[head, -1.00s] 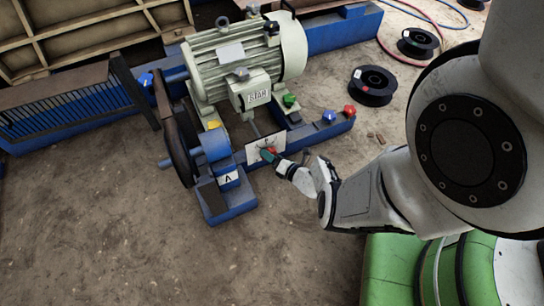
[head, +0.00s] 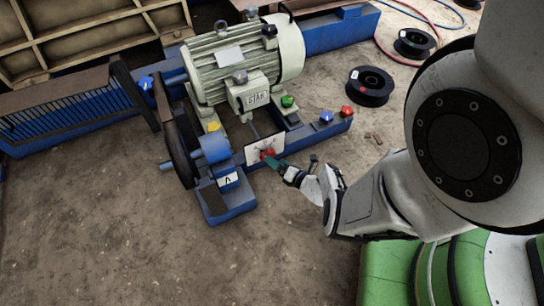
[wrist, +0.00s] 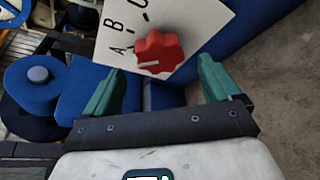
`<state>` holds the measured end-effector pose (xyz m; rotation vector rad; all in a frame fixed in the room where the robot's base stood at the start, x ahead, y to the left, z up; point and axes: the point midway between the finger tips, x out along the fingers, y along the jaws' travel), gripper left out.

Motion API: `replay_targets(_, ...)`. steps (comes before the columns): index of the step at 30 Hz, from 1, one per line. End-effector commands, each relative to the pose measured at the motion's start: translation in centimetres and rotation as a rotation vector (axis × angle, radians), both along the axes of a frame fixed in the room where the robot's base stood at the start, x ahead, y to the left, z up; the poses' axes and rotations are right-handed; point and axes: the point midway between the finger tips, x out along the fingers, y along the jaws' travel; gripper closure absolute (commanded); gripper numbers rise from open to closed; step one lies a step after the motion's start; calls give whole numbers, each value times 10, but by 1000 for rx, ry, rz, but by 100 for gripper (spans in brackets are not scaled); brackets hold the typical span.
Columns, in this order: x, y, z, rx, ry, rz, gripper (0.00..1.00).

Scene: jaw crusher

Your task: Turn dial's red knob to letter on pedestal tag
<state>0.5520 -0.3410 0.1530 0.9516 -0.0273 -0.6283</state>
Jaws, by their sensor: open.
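The dial is a white plate (head: 252,153) on the blue machine frame, with a red knob (head: 268,153) on it. In the wrist view the plate (wrist: 196,18) shows the letters A and B and part of a third, with tick marks beside the red knob (wrist: 160,52). A pale line on the knob points left, towards the A side. The white pedestal tag (head: 228,179) reads A. My gripper (wrist: 158,82) is open, its two green fingers apart. The knob shows just beyond and between the fingertips; I cannot tell whether they touch it.
A large motor (head: 245,65) stands behind the dial, and a blue pedestal (head: 222,203) with a wheel is to its left. Green (head: 287,101), blue (head: 326,117) and red (head: 347,111) knob-like parts sit on the frame. Black spools (head: 370,86) lie at right. The foreground floor is clear.

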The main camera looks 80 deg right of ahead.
Motion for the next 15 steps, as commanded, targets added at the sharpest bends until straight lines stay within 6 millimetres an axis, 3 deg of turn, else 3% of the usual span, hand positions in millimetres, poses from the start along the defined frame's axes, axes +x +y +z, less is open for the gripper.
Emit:
replay_targets(7, -37, 24, 13, 2, 1, -1, 10)
replay_targets(15, -53, 33, 16, 0, 0, 1, 10)
